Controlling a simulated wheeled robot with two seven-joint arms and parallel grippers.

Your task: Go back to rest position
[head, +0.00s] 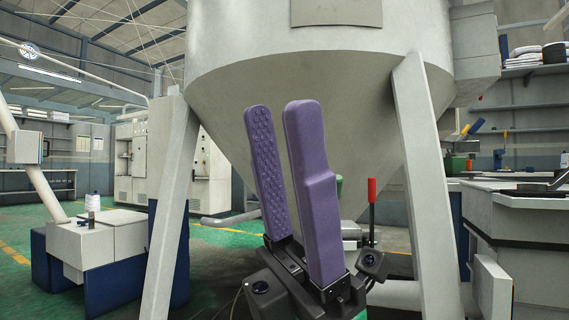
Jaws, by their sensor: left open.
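My left gripper (283,122) shows in the lower middle of the head view. Its two long purple fingers point up and stand apart with nothing between them, so it is open and empty. Its black body (300,290) is at the bottom edge. The fingers stand in front of a large grey cone-bottomed hopper (370,110), and I cannot tell how far they are from it. My right gripper is not in view.
Slanted grey legs, one left (172,200) and one right (425,190), support the hopper. A red-handled lever (371,192) rises right of my gripper. Workbenches (520,215) stand at right, a white-and-blue machine (95,245) at left.

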